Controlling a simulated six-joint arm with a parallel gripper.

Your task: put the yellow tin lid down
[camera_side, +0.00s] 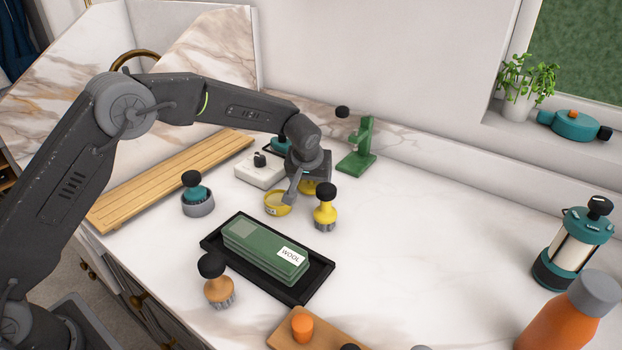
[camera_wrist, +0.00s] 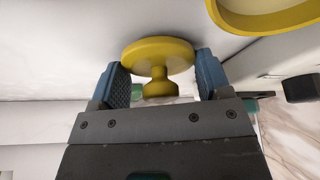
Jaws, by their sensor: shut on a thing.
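The yellow tin lid (camera_wrist: 158,52) is a round disc with a knob. In the wrist view it sits between the two blue finger pads of my gripper (camera_wrist: 162,80), which is shut on it. In the side view the lid (camera_side: 307,187) is partly hidden behind my gripper (camera_side: 298,185). The open yellow tin (camera_side: 277,204) stands on the bench just left of and in front of the lid. Its rim also shows at the upper right of the wrist view (camera_wrist: 265,24). I cannot tell the exact gap between lid and bench.
A yellow-handled brush (camera_side: 325,207) stands close to the right of my gripper. A black tray (camera_side: 318,281) with a green wool box is in front. A white block (camera_side: 259,170) and green stand (camera_side: 358,147) are behind.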

